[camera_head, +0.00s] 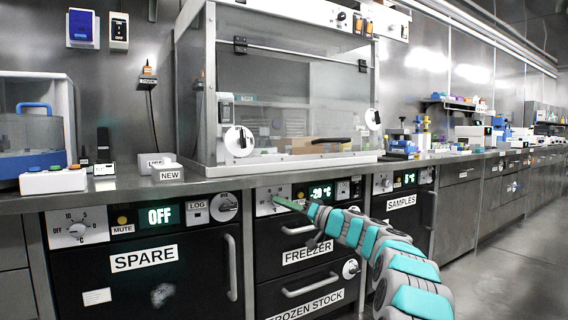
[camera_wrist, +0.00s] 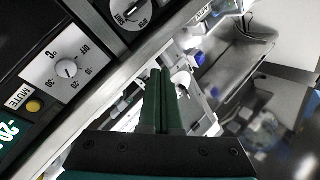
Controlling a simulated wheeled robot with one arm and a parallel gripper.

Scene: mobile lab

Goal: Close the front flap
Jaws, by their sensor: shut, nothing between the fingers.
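A clear-fronted cabinet stands on the bench, and its transparent front flap (camera_head: 300,95) has black hinges near the top and a dark handle (camera_head: 331,140) near the bottom. The flap appears to hang down across the front; I cannot tell whether it is fully shut. My gripper (camera_head: 278,200) is below the cabinet, in front of the freezer's control panel and apart from the flap. In the wrist view, the green fingers of my gripper (camera_wrist: 158,74) are together and empty. The flap is not clearly seen there.
Under the bench are the freezer (camera_head: 300,252), the spare unit (camera_head: 145,262) and the samples unit (camera_head: 403,200), with protruding handles and knobs. The bench edge (camera_head: 120,201) lies just above my gripper. Lab devices stand to the left and right; the floor (camera_head: 510,250) at right is clear.

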